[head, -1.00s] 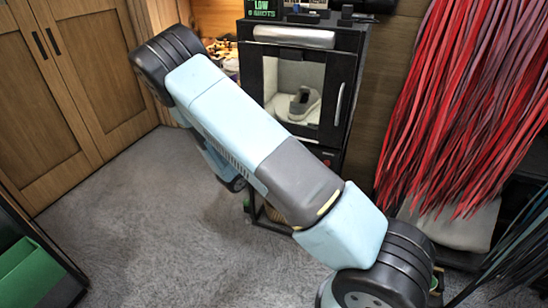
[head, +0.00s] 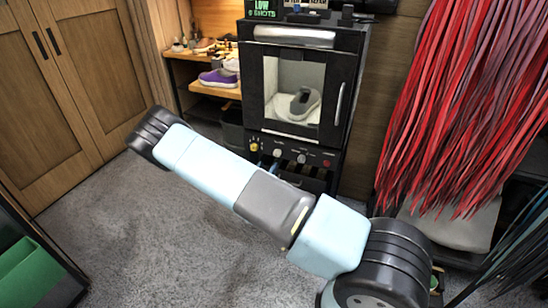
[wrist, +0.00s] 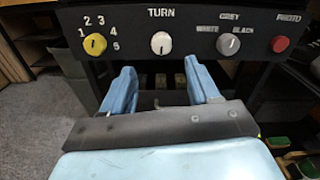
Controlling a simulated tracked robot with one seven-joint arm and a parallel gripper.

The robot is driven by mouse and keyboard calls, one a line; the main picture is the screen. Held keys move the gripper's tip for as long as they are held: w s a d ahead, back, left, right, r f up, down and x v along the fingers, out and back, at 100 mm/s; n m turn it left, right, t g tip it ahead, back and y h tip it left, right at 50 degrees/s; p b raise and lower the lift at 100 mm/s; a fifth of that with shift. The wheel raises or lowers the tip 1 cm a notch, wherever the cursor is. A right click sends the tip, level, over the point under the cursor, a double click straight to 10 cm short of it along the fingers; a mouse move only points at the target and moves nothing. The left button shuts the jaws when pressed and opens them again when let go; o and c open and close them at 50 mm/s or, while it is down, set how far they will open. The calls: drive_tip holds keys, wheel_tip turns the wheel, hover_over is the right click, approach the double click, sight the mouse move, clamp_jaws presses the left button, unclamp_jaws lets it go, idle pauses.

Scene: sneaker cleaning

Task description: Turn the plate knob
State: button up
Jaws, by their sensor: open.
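A black control panel (wrist: 185,20) carries a row of controls. A white knob (wrist: 161,43) sits under the word TURN; no label reads "plate". It also shows on the cabinet front in the head view (head: 277,152). My gripper (wrist: 160,78) is open and empty, its two blue fingers below the panel in the wrist view. The white knob lies above the gap between the fingertips, apart from them. In the head view my arm hides most of the gripper.
A yellow knob (wrist: 95,44) numbered 1 to 5 is left of the white knob. A grey knob (wrist: 228,44) and a red PHOTO button (wrist: 280,44) are to the right. A shoe (head: 304,102) stands inside the windowed cabinet (head: 350,60). Red strips (head: 450,100) hang at right.

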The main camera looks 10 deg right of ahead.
sight(276, 154)
drive_tip(key=x, duration=0.9)
drive_tip(key=shift+c, duration=0.2)
drive_tip(key=c, duration=1)
drive_tip(key=shift+a+n, duration=0.1)
drive_tip(key=shift+n, duration=0.4)
drive_tip(key=o, duration=1)
drive_tip(key=shift+o, duration=0.2)
drive_tip(key=shift+s, duration=0.15)
drive_tip(key=v, duration=1.3)
drive_tip(key=shift+s+a, duration=0.15)
drive_tip(key=shift+s, duration=0.05)
